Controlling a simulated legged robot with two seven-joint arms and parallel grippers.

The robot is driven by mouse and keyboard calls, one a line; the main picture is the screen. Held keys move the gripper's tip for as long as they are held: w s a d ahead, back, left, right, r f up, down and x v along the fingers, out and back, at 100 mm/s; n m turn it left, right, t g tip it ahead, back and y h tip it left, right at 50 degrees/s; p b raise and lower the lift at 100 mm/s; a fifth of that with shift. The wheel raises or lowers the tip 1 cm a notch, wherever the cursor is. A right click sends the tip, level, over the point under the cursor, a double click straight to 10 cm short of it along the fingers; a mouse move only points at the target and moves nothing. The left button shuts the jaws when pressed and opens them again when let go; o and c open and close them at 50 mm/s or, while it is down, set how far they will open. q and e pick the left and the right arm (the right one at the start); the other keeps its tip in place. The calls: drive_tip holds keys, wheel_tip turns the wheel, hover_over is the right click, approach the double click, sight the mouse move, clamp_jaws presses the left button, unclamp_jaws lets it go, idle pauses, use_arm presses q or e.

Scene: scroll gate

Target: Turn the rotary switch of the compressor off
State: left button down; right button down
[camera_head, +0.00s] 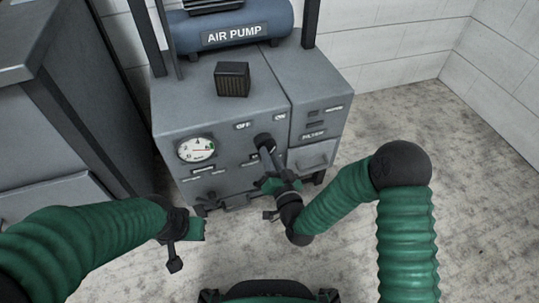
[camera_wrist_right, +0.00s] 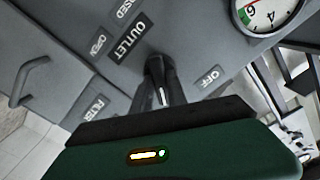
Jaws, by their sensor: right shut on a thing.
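The compressor (camera_head: 220,105) is a grey cabinet with a blue air pump tank on top. Its dark rotary switch (camera_head: 265,142) is on the front panel, between the labels OFF at left and ON at right. My right gripper (camera_head: 275,178) is at the switch and shut on its handle. In the right wrist view the dark switch (camera_wrist_right: 160,72) runs down to the gripper (camera_wrist_right: 170,103), whose body hides the lower part. The OFF label (camera_wrist_right: 208,80) shows beside it. My left gripper (camera_head: 185,232) is low at the left, apart from the compressor front; its jaw state is unclear.
A round gauge (camera_head: 197,149) and small valves (camera_head: 207,200) are left of the switch. A drawer-like handle (camera_head: 312,161) is on the right. A grey cabinet (camera_head: 50,110) stands at left. The floor (camera_head: 440,150) at right is clear.

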drive_tip(key=shift+f+n+p, duration=0.1)
drive_tip(key=shift+n+p, duration=2.75)
drive_tip(key=shift+n, duration=3.75)
drive_tip(key=shift+s+f, duration=0.1)
drive_tip(key=c, duration=1.4)
unclamp_jaws()
drive_tip(key=shift+o, duration=0.4)
